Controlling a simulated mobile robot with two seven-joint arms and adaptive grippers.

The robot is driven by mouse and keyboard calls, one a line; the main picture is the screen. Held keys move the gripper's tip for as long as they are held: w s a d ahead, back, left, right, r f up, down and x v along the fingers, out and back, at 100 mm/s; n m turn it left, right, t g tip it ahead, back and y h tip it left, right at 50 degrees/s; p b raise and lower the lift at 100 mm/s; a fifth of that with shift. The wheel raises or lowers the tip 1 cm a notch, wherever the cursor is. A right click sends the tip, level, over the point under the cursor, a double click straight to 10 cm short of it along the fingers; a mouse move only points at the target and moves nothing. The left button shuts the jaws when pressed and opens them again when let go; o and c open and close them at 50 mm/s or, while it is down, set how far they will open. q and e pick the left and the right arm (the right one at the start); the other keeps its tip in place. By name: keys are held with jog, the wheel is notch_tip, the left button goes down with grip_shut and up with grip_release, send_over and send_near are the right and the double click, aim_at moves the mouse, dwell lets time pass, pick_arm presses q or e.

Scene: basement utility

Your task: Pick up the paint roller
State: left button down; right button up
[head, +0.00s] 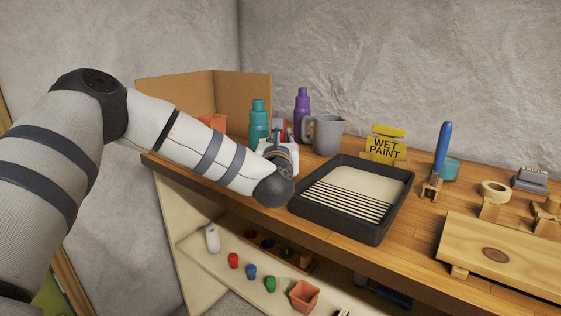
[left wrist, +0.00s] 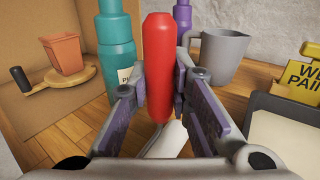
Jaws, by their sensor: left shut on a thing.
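The paint roller shows in the left wrist view as an upright red handle (left wrist: 160,62) with a white, rounded part (left wrist: 167,140) below it. My left gripper (left wrist: 162,100) is shut on it, with one finger on each side of the red handle. In the head view my left gripper (head: 279,150) is at the back of the workbench, left of the black paint tray. There the roller is mostly hidden behind my gripper and wrist, with a little red showing. My right gripper is not in view.
A teal bottle (head: 258,122), purple bottle (head: 302,118) and grey mug (head: 327,136) stand close around the gripper. The black paint tray (head: 372,229) lies to its right. A yellow WET PAINT sign (head: 386,147) and a blue-handled tool (head: 443,146) stand farther right.

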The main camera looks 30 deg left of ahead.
pick_arm(q)
notch_tip(320, 180, up, 4)
jog(key=shift+s+r, duration=0.1)
jog(key=shift+s, duration=0.05)
jog(key=s+d+r+p, duration=0.1)
jog(key=s+d+r, duration=0.5)
jog(key=s, duration=0.6)
notch_tip(320, 180, up, 3)
jog(key=shift+s+f, duration=0.1)
jog(key=shift+s, duration=0.05)
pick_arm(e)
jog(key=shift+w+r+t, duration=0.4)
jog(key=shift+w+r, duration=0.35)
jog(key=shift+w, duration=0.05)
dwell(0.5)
